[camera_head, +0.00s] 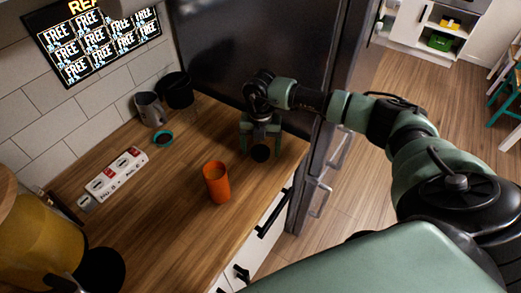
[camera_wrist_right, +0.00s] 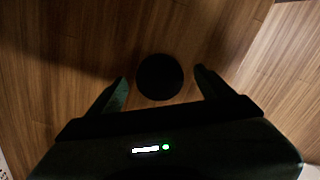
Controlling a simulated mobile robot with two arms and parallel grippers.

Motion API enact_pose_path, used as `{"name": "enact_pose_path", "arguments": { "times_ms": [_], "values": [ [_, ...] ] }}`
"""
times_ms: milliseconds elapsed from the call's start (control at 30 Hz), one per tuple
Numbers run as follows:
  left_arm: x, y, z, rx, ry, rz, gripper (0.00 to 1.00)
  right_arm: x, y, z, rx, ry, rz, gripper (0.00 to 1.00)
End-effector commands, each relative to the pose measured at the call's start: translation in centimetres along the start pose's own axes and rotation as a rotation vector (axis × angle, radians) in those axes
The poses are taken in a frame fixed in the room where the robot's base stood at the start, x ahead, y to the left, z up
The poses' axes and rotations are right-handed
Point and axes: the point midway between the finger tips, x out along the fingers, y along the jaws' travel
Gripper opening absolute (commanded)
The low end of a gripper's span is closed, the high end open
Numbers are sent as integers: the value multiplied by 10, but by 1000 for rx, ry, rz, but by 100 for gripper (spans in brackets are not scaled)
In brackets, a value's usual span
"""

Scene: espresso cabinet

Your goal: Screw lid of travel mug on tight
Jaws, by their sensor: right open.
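The orange travel mug (camera_head: 217,186) stands upright on the wooden counter with its top open. A black round disc, apparently its lid (camera_head: 261,153), lies flat on the counter to the right of the mug and apart from it. My right gripper (camera_head: 262,138) points down over the lid. In the right wrist view the lid (camera_wrist_right: 160,77) sits between the two spread fingers, with a gap on each side. The right gripper is open and holds nothing. My left gripper is not in view.
A white and red power strip (camera_head: 113,176) lies at left. A yellow appliance (camera_head: 38,243) is front left. A dark fridge (camera_head: 255,45) borders the counter's back.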

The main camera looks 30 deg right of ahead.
Motion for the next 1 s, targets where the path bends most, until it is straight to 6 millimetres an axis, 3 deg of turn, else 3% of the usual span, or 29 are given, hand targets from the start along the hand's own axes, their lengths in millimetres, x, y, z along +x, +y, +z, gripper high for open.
{"name": "enact_pose_path", "arguments": {
  "times_ms": [333,367,567,600,1000],
  "values": [
    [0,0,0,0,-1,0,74,2,0,0,0,0,1,81],
    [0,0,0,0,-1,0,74,2,0,0,0,0,1,76],
    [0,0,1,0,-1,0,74,1,0,0,1,0,1,20],
    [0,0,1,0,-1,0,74,1,0,0,1,-1,1,17],
    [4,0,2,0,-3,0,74,-7,0,1,2,-2,2,16]
  ]
}}
